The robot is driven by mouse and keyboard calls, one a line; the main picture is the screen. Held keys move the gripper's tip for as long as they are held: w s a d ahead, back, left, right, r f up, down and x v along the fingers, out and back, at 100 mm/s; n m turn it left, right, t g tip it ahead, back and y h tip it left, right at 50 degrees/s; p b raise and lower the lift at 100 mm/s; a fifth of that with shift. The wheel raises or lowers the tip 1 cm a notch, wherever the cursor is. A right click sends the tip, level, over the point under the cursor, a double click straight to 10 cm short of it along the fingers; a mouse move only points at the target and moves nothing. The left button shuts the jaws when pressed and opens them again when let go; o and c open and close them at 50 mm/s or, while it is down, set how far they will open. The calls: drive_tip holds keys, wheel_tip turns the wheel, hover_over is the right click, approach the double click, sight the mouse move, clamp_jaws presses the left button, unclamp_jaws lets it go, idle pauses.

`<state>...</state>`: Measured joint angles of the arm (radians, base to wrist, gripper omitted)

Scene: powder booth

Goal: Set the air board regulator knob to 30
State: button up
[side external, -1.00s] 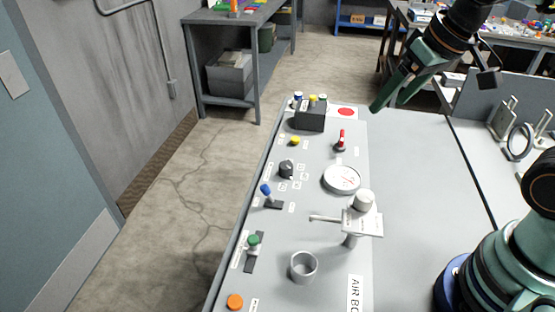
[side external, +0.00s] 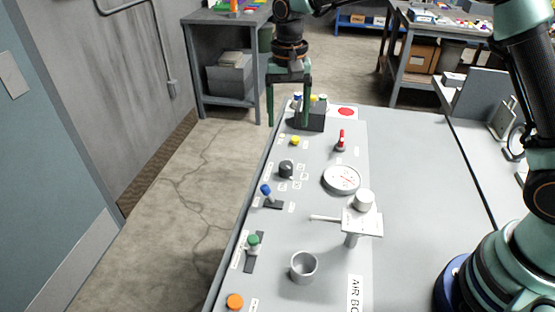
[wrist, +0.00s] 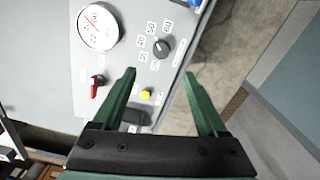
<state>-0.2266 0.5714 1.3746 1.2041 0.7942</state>
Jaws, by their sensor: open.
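The dark grey regulator knob (side external: 286,168) stands on the grey board, with small white number labels beside it. It also shows in the wrist view (wrist: 160,48), ringed by labels; its exact pointer setting is too small to read. A round white dial gauge (side external: 342,179) sits to its right in the side view. My gripper (side external: 288,116) is open and empty, fingers pointing down, over the far end of the board, beyond the knob. In the wrist view the knob lies ahead of the fingertips, between their lines and apart from them.
A yellow button (side external: 295,140) and a dark box (side external: 312,118) stand near my fingers. A red lever (side external: 341,140), blue-tipped lever (side external: 266,190), green-topped slider (side external: 253,243), orange button (side external: 235,301), cup (side external: 304,267) and white-capped fixture (side external: 362,218) also stand there. The board's right side is bare.

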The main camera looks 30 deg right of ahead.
sight(286, 165)
wheel_tip(286, 165, down, 13)
drive_tip(key=shift+w+f, duration=0.1)
idle(0.5)
clamp_jaws()
